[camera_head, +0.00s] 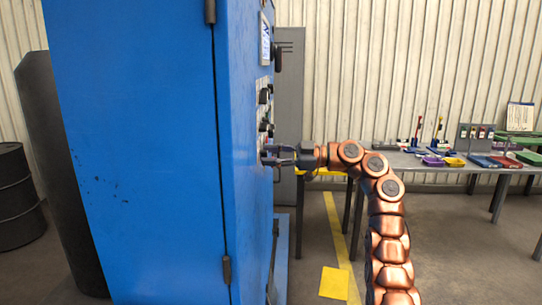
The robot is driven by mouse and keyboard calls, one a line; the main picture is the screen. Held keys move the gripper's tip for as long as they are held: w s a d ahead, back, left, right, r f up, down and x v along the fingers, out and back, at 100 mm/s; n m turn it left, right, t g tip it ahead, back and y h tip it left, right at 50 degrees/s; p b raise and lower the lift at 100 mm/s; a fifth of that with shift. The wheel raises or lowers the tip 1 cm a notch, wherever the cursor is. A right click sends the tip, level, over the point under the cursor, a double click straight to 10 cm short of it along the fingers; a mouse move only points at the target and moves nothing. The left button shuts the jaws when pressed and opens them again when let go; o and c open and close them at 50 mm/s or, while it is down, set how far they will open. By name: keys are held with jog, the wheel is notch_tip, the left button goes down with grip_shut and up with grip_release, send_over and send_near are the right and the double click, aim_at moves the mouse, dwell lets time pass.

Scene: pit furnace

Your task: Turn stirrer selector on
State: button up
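A blue control cabinet (145,150) stands large on the left, with its front panel seen at a steep angle on its right side. Several dark knobs sit on that panel, including an upper knob (265,96) and a lower knob (265,127). I cannot tell which one is the stirrer selector, as labels are unreadable from here. My gripper (270,155) is at the panel, a little below the lower knob, with its fingers pointing left. The fingers look spread apart. Whether they touch anything on the panel is hidden by the angle.
A grey workbench (400,160) with tools and coloured trays (435,161) stands behind my arm on the right. A black barrel (17,195) is at the far left.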

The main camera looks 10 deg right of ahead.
grip_shut()
jog(key=shift+m, duration=0.3)
jog(key=shift+w+m+b, duration=0.1)
jog(key=shift+m+b, duration=3.95)
jog(key=shift+m, duration=1.05)
jog(key=shift+m+b, duration=0.35)
jog(key=shift+m, duration=0.35)
